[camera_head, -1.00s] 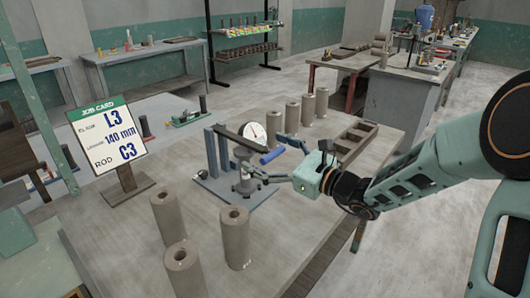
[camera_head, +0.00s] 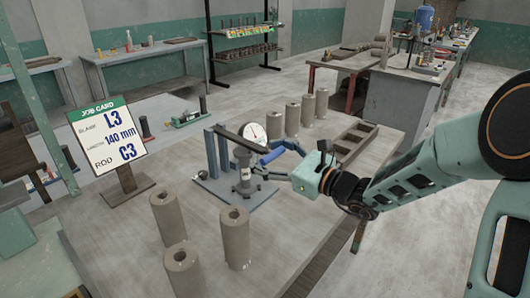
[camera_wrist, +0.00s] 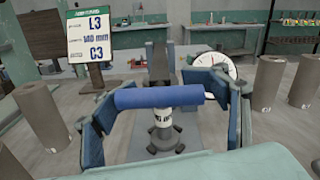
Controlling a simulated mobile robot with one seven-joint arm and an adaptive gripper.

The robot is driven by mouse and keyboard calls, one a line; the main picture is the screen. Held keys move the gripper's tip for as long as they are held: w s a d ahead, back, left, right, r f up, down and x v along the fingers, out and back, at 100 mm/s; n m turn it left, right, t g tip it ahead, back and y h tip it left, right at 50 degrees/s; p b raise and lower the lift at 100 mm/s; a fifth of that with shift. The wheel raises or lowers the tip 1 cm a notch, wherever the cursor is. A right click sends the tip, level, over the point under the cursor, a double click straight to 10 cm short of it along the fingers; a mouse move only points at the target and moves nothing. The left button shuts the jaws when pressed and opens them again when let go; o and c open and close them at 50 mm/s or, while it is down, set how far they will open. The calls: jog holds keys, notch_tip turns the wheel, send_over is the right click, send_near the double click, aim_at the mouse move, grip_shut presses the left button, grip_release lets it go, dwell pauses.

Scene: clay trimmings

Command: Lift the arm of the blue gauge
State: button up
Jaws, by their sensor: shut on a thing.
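The gauge stands on the table with a blue base (camera_head: 210,188), two blue uprights (camera_head: 217,150) and a round white dial (camera_head: 252,131). Its dark arm (camera_head: 241,139) runs from the uprights toward my gripper and ends in a blue cross handle (camera_head: 272,155). My gripper (camera_head: 274,160) is shut on this handle. In the wrist view the handle (camera_wrist: 160,97) lies crosswise between my fingers, one near each end. Below it is a dark grey post with a knobbed collar (camera_wrist: 165,137). Part of the arm is hidden behind the handle in the wrist view.
Clay cylinders stand in front of the gauge (camera_head: 236,238) and behind it (camera_head: 307,108). A job card (camera_head: 112,137) reading L3, 140 mm, C3 stands at the left. A wooden tray (camera_head: 356,140) with compartments lies on the right. Bare table lies between the card and front cylinders.

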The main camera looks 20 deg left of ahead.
jog(key=shift+r, duration=0.1)
